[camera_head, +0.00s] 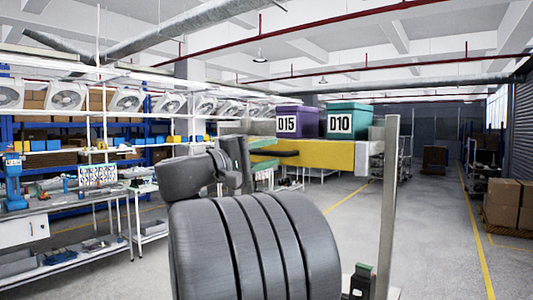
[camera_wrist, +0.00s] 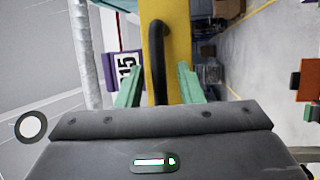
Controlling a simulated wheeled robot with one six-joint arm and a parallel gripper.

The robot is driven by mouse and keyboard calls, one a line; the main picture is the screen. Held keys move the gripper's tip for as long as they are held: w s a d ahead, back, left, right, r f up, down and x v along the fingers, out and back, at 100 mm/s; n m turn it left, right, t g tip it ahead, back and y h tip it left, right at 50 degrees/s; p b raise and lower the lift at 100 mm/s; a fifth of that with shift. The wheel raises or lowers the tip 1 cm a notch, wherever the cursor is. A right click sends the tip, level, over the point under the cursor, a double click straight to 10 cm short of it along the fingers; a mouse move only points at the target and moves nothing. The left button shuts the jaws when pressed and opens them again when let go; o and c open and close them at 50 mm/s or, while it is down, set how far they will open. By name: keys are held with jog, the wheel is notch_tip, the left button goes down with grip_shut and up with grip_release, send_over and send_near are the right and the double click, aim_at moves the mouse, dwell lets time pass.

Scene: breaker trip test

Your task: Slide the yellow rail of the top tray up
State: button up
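The yellow rail (camera_head: 325,158) runs across the front of the top tray in the head view. It stands as a vertical band in the wrist view (camera_wrist: 180,30). A black bar handle (camera_wrist: 157,55) is fixed to the rail. My gripper (camera_wrist: 160,68) has two green fingers, one on each side of the handle, with gaps showing on both sides. In the head view my gripper (camera_head: 266,156) is at the handle's left end, partly hidden by my arm. I cannot tell how deep the handle sits between the fingers.
A purple bin marked D15 (camera_head: 290,122) and a teal bin marked D10 (camera_head: 347,121) stand above the rail. A pale upright post (camera_head: 388,210) is at the rack's right side. Cardboard boxes (camera_head: 505,205) stand far right; a workbench (camera_head: 60,207) is left.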

grip_shut()
jog(key=shift+r+p, duration=1.05)
jog(key=shift+r, duration=1.8)
grip_release()
jog(key=shift+f, duration=0.1)
jog(key=b+v, duration=0.3)
jog(key=v, duration=1.1)
jog(key=shift+w+d, duration=0.1)
